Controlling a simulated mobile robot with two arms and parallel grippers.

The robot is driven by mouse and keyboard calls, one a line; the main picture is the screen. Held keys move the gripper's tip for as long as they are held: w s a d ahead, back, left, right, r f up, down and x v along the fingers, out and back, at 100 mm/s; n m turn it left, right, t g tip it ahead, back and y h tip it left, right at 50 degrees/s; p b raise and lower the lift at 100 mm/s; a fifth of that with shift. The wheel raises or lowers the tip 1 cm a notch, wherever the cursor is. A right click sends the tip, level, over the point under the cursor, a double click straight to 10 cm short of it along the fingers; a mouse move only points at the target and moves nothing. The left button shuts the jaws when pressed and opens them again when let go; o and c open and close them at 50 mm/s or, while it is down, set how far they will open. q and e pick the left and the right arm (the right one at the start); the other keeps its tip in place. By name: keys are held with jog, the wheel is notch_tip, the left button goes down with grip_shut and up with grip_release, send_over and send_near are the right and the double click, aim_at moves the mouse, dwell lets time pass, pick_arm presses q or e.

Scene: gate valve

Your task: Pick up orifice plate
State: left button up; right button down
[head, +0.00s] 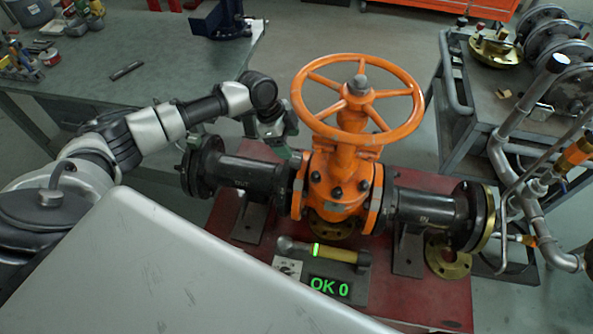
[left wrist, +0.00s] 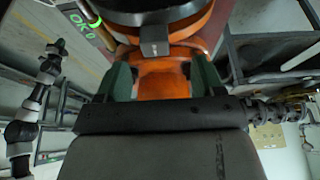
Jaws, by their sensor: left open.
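A brass ring with bolt holes (head: 448,258), likely the orifice plate, lies on the red base (head: 440,302) below the right pipe end. A second brass ring (head: 333,228) lies under the orange valve (head: 340,185) and is partly hidden by it. My left gripper (head: 284,150) is behind the left pipe, close to the valve's left flange and away from the ring at right. In the left wrist view its green fingers (left wrist: 163,78) are spread apart, with orange valve body showing between them; I cannot tell whether they touch it. My right gripper is not in view.
The orange handwheel (head: 357,95) stands above the valve. Black flanged pipes (head: 245,174) run out both sides. A display reading OK 0 (head: 329,287) and a yellow-handled tool (head: 340,254) are in front. A cart (head: 470,100) with flanges and pipes stands at right.

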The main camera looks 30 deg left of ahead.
aim_at(296, 156)
pick_arm(q)
jog(key=x, duration=0.1)
jog(key=p+x, duration=0.1)
jog(key=x, duration=0.1)
jog(key=p+x, duration=0.1)
jog(key=shift+s+d+f, duration=0.15)
jog(key=shift+s+d, duration=0.1)
jog(key=shift+d+f, duration=0.2)
jog(key=shift+f, duration=0.3)
jog(key=shift+w, duration=0.1)
grip_shut()
